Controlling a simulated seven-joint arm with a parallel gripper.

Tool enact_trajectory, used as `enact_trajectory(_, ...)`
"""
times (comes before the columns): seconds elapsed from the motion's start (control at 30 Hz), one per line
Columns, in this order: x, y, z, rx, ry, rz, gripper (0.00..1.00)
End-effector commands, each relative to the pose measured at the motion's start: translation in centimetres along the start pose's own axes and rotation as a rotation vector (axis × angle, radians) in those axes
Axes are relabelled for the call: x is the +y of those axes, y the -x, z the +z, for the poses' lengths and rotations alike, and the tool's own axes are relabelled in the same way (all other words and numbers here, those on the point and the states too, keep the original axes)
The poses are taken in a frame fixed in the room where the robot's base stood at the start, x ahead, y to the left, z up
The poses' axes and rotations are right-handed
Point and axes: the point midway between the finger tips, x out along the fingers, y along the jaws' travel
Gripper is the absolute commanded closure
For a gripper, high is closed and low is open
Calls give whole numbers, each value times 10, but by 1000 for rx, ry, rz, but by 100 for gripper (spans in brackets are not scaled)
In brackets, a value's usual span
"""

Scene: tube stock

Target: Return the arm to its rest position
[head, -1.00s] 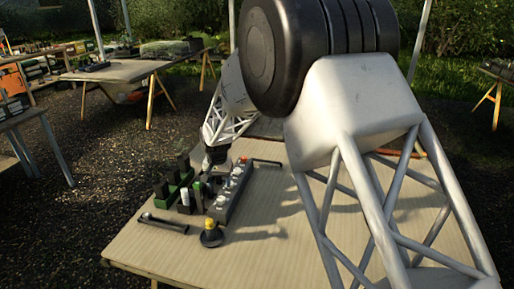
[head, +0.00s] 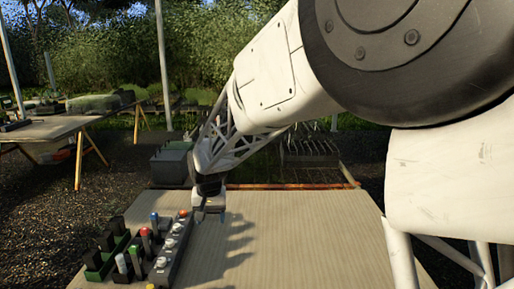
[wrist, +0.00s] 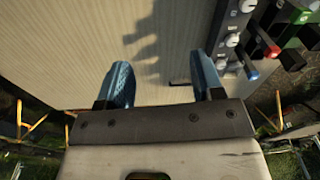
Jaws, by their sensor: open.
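My gripper (head: 209,216) hangs over the far part of the wooden table (head: 270,245), just beyond and to the right of the grey rack's far end. My arm reaches across the upper right of the head view and hides much of the scene there.
The table's middle is clear. A grey bin (head: 172,163) stands beyond its far edge.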

Motion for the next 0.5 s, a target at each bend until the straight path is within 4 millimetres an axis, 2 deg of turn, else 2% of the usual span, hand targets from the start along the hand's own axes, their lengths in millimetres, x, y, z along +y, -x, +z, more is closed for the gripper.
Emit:
enact_trajectory(0.1, 32, 21, 19, 13, -14, -1, 39)
enact_trajectory(0.5, 124, 74, 95, 53, -45, 0, 39)
